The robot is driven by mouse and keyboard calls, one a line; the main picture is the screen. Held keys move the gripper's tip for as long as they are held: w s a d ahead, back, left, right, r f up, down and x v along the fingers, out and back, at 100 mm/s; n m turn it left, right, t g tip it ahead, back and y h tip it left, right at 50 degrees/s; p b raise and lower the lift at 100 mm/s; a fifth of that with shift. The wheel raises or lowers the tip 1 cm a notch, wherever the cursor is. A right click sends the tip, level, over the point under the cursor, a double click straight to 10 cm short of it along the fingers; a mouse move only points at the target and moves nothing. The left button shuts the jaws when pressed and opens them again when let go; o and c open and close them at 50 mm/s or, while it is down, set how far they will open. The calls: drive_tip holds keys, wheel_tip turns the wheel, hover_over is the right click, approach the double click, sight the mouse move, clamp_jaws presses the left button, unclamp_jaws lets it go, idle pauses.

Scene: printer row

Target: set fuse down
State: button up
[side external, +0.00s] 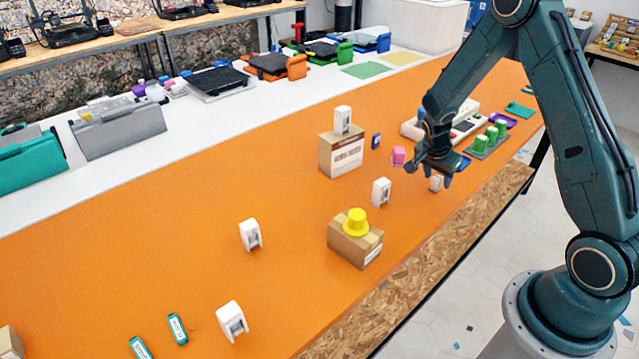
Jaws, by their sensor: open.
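My gripper (430,173) is open and low over the right part of the orange table (300,205). A small white block with a grey face (436,184) stands just under it, between or right beside the fingers; the fingers hide part of it, and I cannot tell whether they touch it. Similar white blocks stand on the table: one left of the gripper (381,191), one farther left (250,235), one at the front (232,320). Another (342,120) stands on a cardboard box (341,155). No label marks which thing is the fuse.
A smaller box (354,246) carries a yellow hat-shaped piece (356,222). A white device (468,123) and green cylinders (491,136) stand behind right. Teal pieces (177,329) lie front left. The left middle is clear.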

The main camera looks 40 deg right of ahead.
drive_tip(key=v, duration=1.1)
drive_tip(key=shift+a, duration=0.1)
idle(0.4)
drive_tip(key=s+a+r+n+t+y, duration=0.1)
drive_tip(key=s+a+r+n+t, duration=0.2)
drive_tip(key=a+r, duration=0.35)
drive_tip(key=s+a+r+n+y, duration=0.1)
drive_tip(key=s+a+r+n, duration=0.2)
drive_tip(key=a+r+n, duration=0.3)
drive_tip(key=s+a+r+n+t+y, duration=0.1)
drive_tip(key=s+a+r+n, duration=0.2)
drive_tip(key=s, duration=0.3)
drive_tip(key=s+a+r+n+t+y, duration=0.1)
drive_tip(key=s+a+r+n, duration=0.2)
drive_tip(key=s+n, duration=0.3)
drive_tip(key=shift+s+a+t, duration=0.3)
drive_tip(key=shift+s+a, duration=0.3)
drive_tip(key=shift+a, duration=0.05)
